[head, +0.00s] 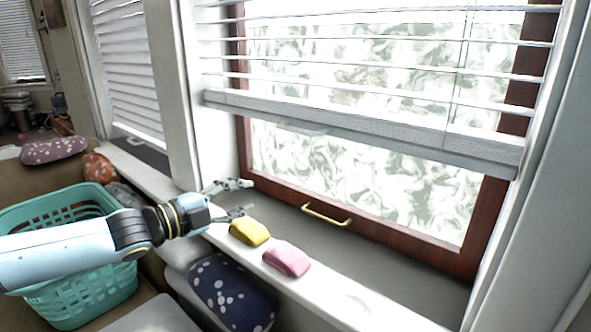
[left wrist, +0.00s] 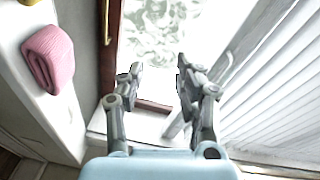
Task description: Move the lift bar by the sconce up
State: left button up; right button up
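A white blind with a bottom lift bar (head: 380,132) hangs partway down over the near window in the head view. A small pale tab (head: 300,127) sits under the bar. A second blind (head: 125,65) hangs lower over the window at left, with a lift bar at its foot. No sconce is in view, so I cannot tell which bar stands by it. My left gripper (head: 243,196) is open and empty, below the near bar and apart from it, above the sill. Its spread fingers also show in the left wrist view (left wrist: 158,80). My right gripper is out of view.
A yellow folded item (head: 249,232) and a pink one (head: 287,259) lie on the white ledge (head: 345,300). A brass handle (head: 326,214) sits low on the brown window frame. A teal basket (head: 95,285) and cushions lie below the ledge.

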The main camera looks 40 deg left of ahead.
aim_at(296, 132)
pick_arm(q)
notch_tip(296, 132, up, 11)
jog(key=d+m+h, duration=0.3)
jog(key=m+h, duration=0.2)
jog(key=m, duration=0.2)
jog(key=shift+t, duration=0.4)
jog(key=b+x, duration=0.1)
jog(key=x, duration=0.8)
jog(key=shift+w+r, duration=0.2)
jog(key=shift+w, duration=0.2)
jog(key=shift+w+d, duration=0.35)
jog(key=shift+w, duration=0.15)
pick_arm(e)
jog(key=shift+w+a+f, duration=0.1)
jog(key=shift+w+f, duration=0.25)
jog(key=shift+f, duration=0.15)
pick_arm(q)
jog(key=shift+c, duration=0.4)
grip_shut()
jog(key=shift+f, duration=0.1)
